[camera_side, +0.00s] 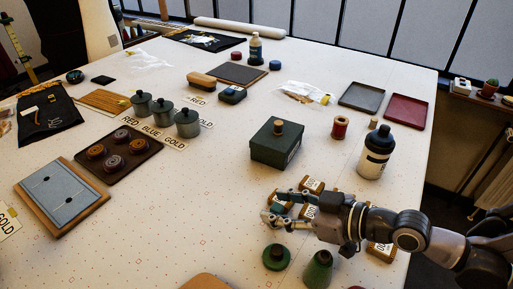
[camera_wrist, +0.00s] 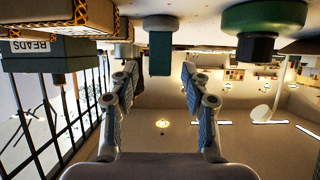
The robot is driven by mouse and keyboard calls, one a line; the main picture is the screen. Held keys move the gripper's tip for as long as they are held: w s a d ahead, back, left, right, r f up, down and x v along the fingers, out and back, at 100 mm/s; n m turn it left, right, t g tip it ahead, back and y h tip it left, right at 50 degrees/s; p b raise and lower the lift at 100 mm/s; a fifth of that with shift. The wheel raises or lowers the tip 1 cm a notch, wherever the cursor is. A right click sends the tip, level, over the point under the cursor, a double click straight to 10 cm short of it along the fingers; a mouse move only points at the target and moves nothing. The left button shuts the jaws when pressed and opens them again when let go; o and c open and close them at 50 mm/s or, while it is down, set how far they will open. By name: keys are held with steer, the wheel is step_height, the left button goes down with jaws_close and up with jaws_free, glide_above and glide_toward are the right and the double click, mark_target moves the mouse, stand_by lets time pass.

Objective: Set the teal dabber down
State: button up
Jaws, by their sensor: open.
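My gripper (camera_side: 268,211) is low over the table near its front right part, and its fingers point left. In the wrist view, which is upside down, the two fingers of the gripper (camera_wrist: 160,88) are spread apart. The teal dabber (camera_wrist: 160,55) shows between and beyond them, upright with its pale base at the table surface. Clear gaps show on both sides of it, and neither finger appears to touch it. In the side view the fingers hide most or all of it.
A round green piece with a knob (camera_side: 276,257) and a green cone-shaped piece (camera_side: 318,271) stand just in front of my gripper. Small labelled wooden blocks (camera_side: 312,185) lie behind it. A dark green box (camera_side: 277,146) and a bottle (camera_side: 375,155) stand farther back. Open table lies left.

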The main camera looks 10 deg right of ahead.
steer(key=shift+x, duration=1.2)
jaws_close()
